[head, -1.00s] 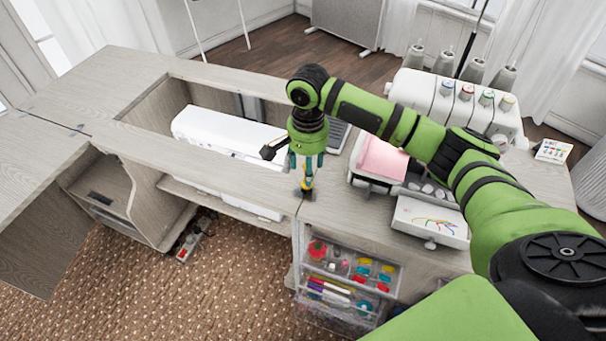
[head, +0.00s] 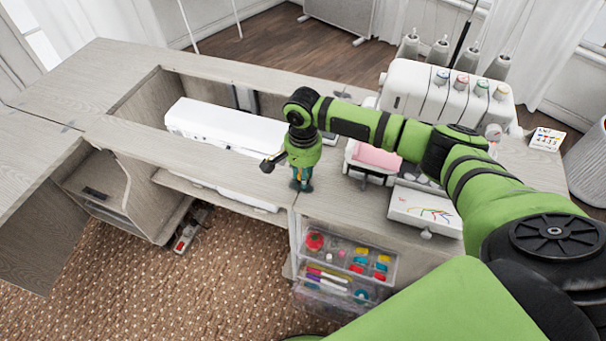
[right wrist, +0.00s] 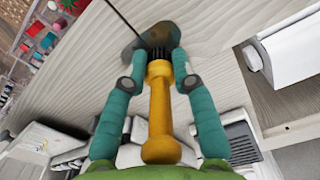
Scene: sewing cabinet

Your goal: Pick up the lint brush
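The lint brush (right wrist: 158,105) has a long yellow-orange handle and dark bristles at its far end. In the right wrist view it stands between my teal fingers, handle end toward my palm, bristles close to the pale wood top. My right gripper (right wrist: 159,62) has its fingertips drawn in against both sides of the brush near the bristles. In the head view my right gripper (head: 302,186) points down at the front of the cabinet top and mostly hides the brush. The bristles look at or very near the surface; any gap cannot be told. My left gripper is out of view.
A white sewing machine (head: 225,128) sits in the cabinet recess to the left. A serger (head: 448,95) with thread cones and a white box (head: 426,208) stand to the right. Clear drawers (head: 343,262) of supplies are below. The tabletop (head: 345,200) beside the gripper is clear.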

